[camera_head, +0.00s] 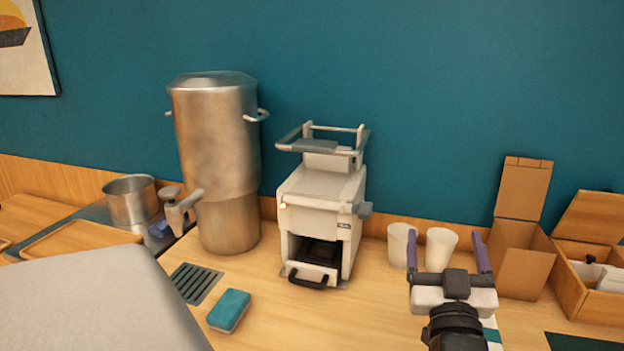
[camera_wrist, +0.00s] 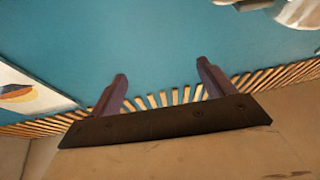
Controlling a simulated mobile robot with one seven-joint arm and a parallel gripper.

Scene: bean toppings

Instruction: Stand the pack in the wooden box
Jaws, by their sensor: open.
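My gripper (camera_head: 447,250) is open at the front right, with its two purple fingers raised and apart. It also shows in the wrist view (camera_wrist: 161,72), with nothing between the fingers. A tall brown box (camera_head: 517,262) with an upright lid stands to the right of my gripper. A lower wooden box (camera_head: 575,293) with a raised lid stands farther right and holds white and dark items. I cannot tell which box the task means. A white and teal object (camera_head: 493,336) is partly hidden behind my gripper; I cannot tell whether it is the pack.
Two white cups (camera_head: 441,248) stand behind my gripper. A white machine (camera_head: 322,215) and a tall metal urn (camera_head: 215,150) stand along the wall. A teal sponge (camera_head: 229,311) lies near a drain grate (camera_head: 195,283). The counter front centre (camera_head: 320,320) is clear.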

